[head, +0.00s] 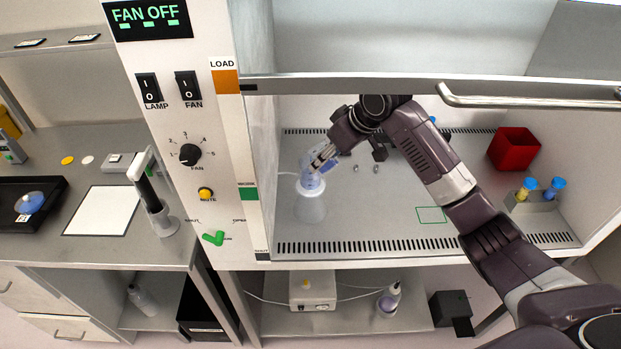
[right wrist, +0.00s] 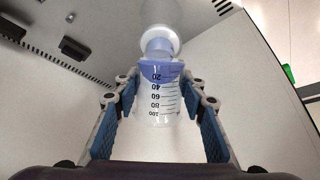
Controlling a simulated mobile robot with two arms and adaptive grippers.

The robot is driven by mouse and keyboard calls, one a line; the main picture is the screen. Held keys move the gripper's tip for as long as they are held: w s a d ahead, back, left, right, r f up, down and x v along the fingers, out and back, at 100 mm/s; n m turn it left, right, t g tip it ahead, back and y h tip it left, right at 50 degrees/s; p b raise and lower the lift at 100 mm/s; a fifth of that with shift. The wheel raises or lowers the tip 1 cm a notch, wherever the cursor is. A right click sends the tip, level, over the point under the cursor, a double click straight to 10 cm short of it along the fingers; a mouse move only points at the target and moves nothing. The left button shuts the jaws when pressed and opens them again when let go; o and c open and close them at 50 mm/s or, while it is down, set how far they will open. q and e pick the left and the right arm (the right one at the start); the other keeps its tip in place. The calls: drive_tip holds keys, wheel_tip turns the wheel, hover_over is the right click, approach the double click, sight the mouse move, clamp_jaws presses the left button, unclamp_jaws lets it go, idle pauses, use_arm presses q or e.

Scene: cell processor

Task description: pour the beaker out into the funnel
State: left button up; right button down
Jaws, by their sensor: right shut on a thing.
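My right gripper (head: 322,156) is inside the cabinet, shut on a clear beaker (right wrist: 157,100) with black graduations. In the right wrist view the gripper (right wrist: 161,100) has its blue pads on either side of the beaker. The beaker's marks read upside down, with blue liquid at the 20 end, nearest the funnel. The funnel (right wrist: 176,43) shows a pale round rim behind the beaker. In the head view the white bottle under it (head: 310,208) stands at the cabinet's left. The beaker is close above the funnel; I cannot tell its exact tilt or whether they touch. My left gripper is out of view.
A red container (head: 514,149) stands at the cabinet's back right. A rack (head: 533,200) with blue-capped tubes is at the right wall. A raised sash with a bar handle (head: 530,97) crosses above my arm. The floor around the green outline (head: 431,214) is clear.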

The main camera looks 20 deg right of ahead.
drive_tip(key=t+y+b, duration=0.2)
drive_tip(key=t+b, duration=0.2)
drive_tip(key=b, duration=0.4)
drive_tip(key=shift+w+r, duration=0.1)
drive_tip(key=shift+w, duration=0.1)
drive_tip(key=shift+r+t+y, duration=0.2)
drive_tip(key=shift+t+y, duration=0.2)
drive_tip(key=shift+w+a+r+b, duration=0.1)
drive_tip(key=shift+r+b, duration=0.05)
drive_tip(key=shift+b, duration=0.15)
drive_tip(key=shift+r, duration=0.2)
